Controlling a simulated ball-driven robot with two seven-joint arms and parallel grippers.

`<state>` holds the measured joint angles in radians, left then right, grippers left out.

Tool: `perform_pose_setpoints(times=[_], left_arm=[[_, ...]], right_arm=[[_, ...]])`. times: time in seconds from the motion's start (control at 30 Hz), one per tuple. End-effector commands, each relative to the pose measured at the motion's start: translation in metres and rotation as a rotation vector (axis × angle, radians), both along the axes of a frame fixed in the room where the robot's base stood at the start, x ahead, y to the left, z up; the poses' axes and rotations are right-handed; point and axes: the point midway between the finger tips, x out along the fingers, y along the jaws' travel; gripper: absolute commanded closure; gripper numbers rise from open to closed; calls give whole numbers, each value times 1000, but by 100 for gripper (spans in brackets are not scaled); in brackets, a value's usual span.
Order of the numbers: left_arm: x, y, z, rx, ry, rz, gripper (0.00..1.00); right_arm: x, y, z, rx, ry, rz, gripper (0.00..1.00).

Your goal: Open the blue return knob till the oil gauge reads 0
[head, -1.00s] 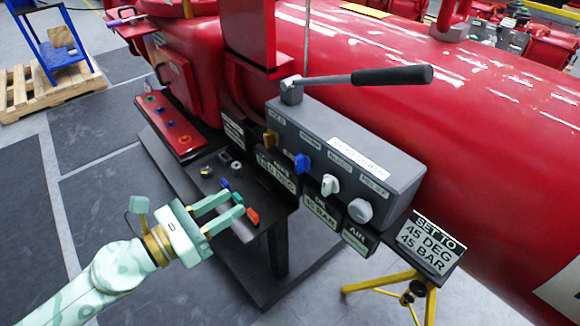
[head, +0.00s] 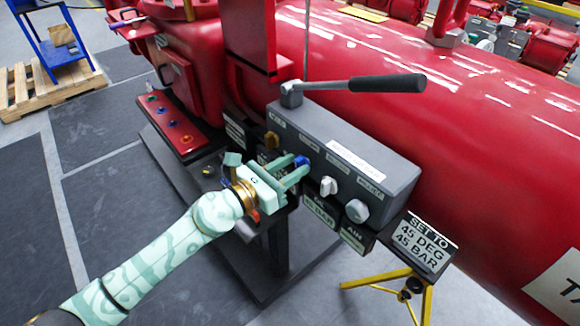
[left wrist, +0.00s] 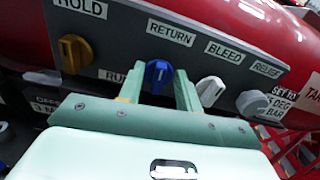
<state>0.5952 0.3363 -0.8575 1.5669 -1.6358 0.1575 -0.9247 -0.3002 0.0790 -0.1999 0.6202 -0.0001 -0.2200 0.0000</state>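The blue return knob (head: 302,161) is on the front of the grey valve box (head: 385,190), below the RETURN label. In the left wrist view the blue knob (left wrist: 158,74) sits between the fingers of my left gripper (left wrist: 160,84). My left gripper (head: 298,168) is open, its fingers reaching to either side of the knob; I cannot tell whether they touch it. No oil gauge reading can be made out; the display plates under the box are partly hidden by my gripper. My right gripper is not in view.
A yellow hold knob (left wrist: 75,50) is left of the blue one. A white bleed knob (left wrist: 210,90) and a grey relief knob (left wrist: 252,103) are to its right. A long black-handled lever (head: 390,84) stands above the box. A sign (head: 420,244) reads 45 DEG, 45 BAR.

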Motion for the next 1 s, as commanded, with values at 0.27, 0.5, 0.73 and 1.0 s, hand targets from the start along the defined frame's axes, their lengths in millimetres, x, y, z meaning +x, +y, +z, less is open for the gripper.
perform_pose_setpoints(times=[0.27, 0.5, 0.73, 1.0], left_arm=[[0, 0, 0, 0, 0, 0, 100], [0, 1, 0, -3, 4, 1, 100], [0, 1, 1, -42, 54, 1, 100], [2, 2, 1, -161, 207, 1, 100]], right_arm=[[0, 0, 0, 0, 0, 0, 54], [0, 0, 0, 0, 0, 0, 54], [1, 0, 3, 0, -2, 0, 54], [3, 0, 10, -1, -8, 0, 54]])
